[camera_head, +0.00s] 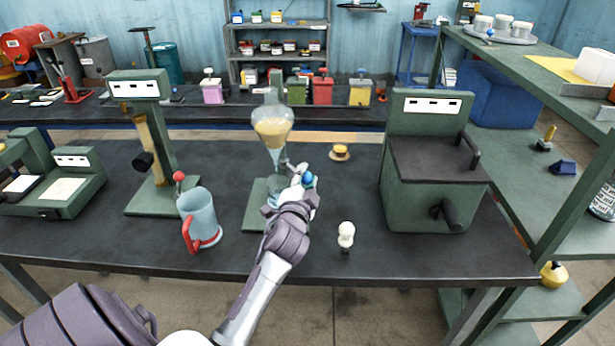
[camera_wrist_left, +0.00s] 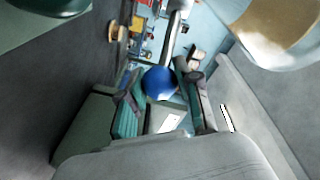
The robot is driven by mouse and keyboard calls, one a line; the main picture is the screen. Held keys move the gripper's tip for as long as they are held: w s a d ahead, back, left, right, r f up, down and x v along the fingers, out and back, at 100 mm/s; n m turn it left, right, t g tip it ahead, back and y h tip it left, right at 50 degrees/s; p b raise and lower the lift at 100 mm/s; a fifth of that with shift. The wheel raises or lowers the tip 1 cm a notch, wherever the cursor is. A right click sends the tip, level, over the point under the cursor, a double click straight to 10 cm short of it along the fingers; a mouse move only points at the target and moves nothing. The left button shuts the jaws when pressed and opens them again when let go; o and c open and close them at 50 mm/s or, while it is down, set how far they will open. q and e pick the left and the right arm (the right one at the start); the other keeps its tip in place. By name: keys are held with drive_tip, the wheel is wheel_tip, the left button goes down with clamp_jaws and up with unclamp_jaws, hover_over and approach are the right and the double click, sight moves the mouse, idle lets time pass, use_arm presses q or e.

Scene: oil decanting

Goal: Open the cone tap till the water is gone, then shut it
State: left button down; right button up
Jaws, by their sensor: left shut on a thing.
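The glass cone (camera_head: 272,128) stands over a green base plate (camera_head: 256,205) in the middle of the table. The tap's blue knob (camera_head: 308,179) is at the cone's foot on the right. My left gripper (camera_head: 301,183) is shut on this blue knob, which sits between its fingers in the left wrist view (camera_wrist_left: 158,83). The area under the cone is partly hidden by my gripper. My right gripper is not in view.
A pale blue jug with a red handle (camera_head: 200,216) stands left of the base. A green box machine (camera_head: 433,165) stands at the right. A white-topped small item (camera_head: 346,234) and a yellow-and-dark round item (camera_head: 340,152) stand nearby.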

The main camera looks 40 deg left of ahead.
use_arm(q)
drive_tip(key=shift+a+f, duration=0.1)
drive_tip(key=shift+f, duration=0.05)
drive_tip(key=c, duration=1.1)
unclamp_jaws()
drive_tip(key=shift+s, duration=0.1)
drive_tip(key=o, duration=0.3)
drive_tip(key=shift+s+a, duration=0.1)
drive_tip(key=shift+s, duration=0.05)
drive_tip(key=shift+s+d, duration=0.2)
drive_tip(key=shift+d, duration=0.1)
drive_tip(key=v, duration=1.1)
drive_tip(key=shift+s, duration=0.25)
